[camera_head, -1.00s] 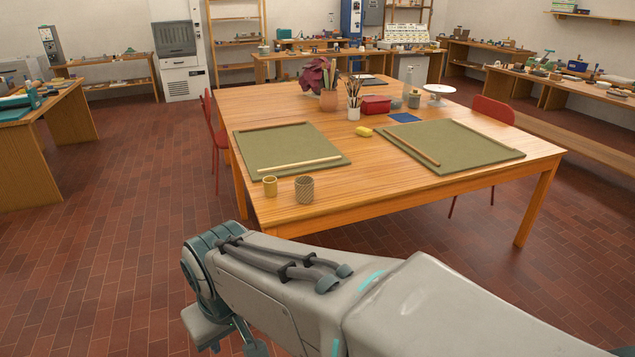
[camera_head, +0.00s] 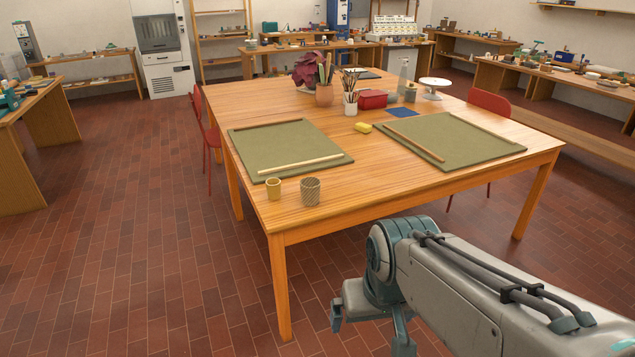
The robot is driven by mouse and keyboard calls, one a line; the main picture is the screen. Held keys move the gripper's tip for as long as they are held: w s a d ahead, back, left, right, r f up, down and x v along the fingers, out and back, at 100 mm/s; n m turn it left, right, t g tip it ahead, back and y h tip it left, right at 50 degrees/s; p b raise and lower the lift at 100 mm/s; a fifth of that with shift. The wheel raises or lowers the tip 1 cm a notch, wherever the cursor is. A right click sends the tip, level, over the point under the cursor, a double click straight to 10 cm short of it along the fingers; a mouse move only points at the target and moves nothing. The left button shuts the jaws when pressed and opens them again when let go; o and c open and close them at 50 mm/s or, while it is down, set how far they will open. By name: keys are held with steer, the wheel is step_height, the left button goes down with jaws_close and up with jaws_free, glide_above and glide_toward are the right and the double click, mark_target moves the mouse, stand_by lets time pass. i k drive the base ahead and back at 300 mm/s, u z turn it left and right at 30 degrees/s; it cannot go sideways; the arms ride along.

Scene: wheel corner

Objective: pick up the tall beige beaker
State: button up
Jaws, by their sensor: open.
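A beige-grey beaker (camera_head: 310,191) with a patterned side stands upright near the table's front left corner. It is the larger of two cups there. A smaller yellow-beige cup (camera_head: 273,189) stands just left of it. My gripper (camera_head: 369,330) shows at the end of my arm, below and to the right of the beaker in the picture. Its teal fingers point down and are apart, with nothing seen between them. It is clear of the table and of both cups. My arm does not hide the beaker.
The wooden table (camera_head: 375,185) carries two green mats (camera_head: 290,146) (camera_head: 470,140) with wooden strips. Farther back are a brush pot (camera_head: 351,104), a plant pot (camera_head: 324,96), a red box (camera_head: 372,100) and a yellow block (camera_head: 363,127). Red chairs stand at both sides. The floor at front left is clear.

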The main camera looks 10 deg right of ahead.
mark_target(310, 192)
steer(key=z, duration=1.15)
steer(key=i, duration=2.6)
steer(key=u, duration=2.9)
steer(key=i, duration=0.45)
steer(key=z, duration=0.05)
